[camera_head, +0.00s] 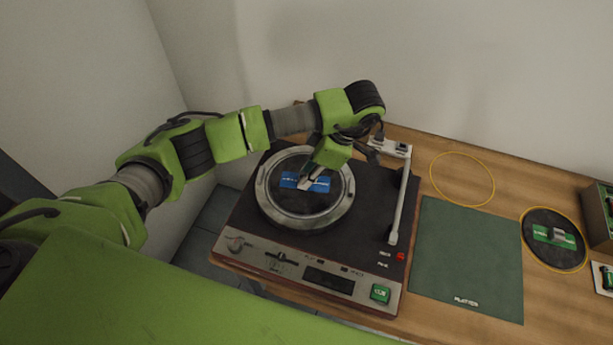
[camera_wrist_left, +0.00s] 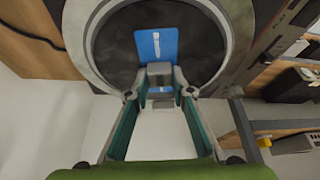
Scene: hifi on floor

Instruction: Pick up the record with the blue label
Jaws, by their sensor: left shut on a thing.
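The record with the blue label (camera_head: 303,201) lies on the round silver platter (camera_head: 271,209) of the turntable. Its blue label (camera_head: 289,180) has a raised grey block at the centre. The dark disc also shows in the left wrist view (camera_wrist_left: 112,48), with the blue label (camera_wrist_left: 155,44) above the fingertips. My left gripper (camera_head: 307,183) reaches down over the label and is shut on the grey block. In the left wrist view, the fingertips (camera_wrist_left: 160,86) close on the block from both sides. I cannot tell whether the disc touches the platter. My right gripper is not in view.
A green mat (camera_head: 466,262) lies right of the turntable. A record with a green label (camera_head: 538,255) lies inside a yellow ring at the right. Another yellow ring (camera_head: 462,153) is empty. A wall stands behind.

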